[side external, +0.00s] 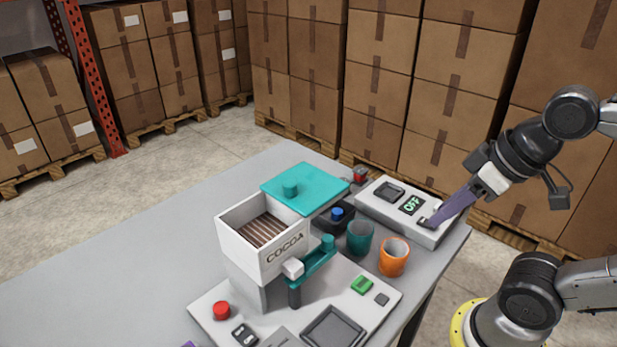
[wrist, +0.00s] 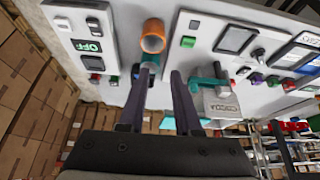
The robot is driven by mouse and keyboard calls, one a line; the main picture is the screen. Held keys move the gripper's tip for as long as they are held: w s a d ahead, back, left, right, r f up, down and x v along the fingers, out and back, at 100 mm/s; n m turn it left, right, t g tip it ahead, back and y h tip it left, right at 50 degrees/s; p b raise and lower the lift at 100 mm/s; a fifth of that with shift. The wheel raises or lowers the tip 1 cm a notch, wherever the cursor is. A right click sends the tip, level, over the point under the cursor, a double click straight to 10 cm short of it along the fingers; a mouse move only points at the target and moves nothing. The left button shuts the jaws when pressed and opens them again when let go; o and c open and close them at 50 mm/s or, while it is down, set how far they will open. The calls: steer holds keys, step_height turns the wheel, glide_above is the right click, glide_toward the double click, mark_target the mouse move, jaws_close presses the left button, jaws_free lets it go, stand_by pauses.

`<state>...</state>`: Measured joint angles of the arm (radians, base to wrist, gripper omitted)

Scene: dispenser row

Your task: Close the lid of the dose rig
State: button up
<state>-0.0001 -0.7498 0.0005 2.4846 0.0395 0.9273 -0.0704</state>
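The dose rig is a white dispenser marked COCOA (side external: 262,237). Its square hopper is open at the top and shows brown contents. The hopper also shows in the wrist view (wrist: 222,104); a teal patch, probably the lid (wrist: 169,123), is partly hidden behind a finger. My gripper (side external: 441,213) is over the OFF panel at the right, well away from the lid. In the wrist view its purple fingers (wrist: 160,74) are apart with nothing held between them.
A teal cup (side external: 360,238) and an orange cup (side external: 394,257) stand between the dispenser and the white OFF panel (side external: 388,214). A black box with a blue button (side external: 337,213) is near the lid. A teal lever (side external: 312,264) projects below the hopper. The table's left side (side external: 140,250) is clear.

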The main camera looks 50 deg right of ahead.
steer(key=shift+n+y, duration=0.3)
steer(key=shift+y, duration=0.6)
steer(key=w+a+r, duration=0.2)
steer(key=r, duration=0.1)
steer(key=w+a+r, duration=0.1)
steer(key=shift+w+r, duration=0.1)
steer(key=shift+r, duration=0.15)
jaws_close()
step_height(320, 180, up, 5)
steer(key=m+y, duration=0.2)
steer(key=y, duration=0.1)
glide_above(310, 189)
steer(key=s+d, duration=0.5)
steer(key=d, duration=0.3)
steer(key=x, duration=0.9)
steer(key=shift+w+a+f, duration=0.1)
steer(key=shift+w+f, duration=0.05)
steer(key=shift+f, duration=0.2)
steer(key=shift+w+a, duration=0.2)
steer(key=shift+a, duration=0.95)
steer(key=shift+w+a, duration=0.15)
steer(key=shift+a, duration=0.65)
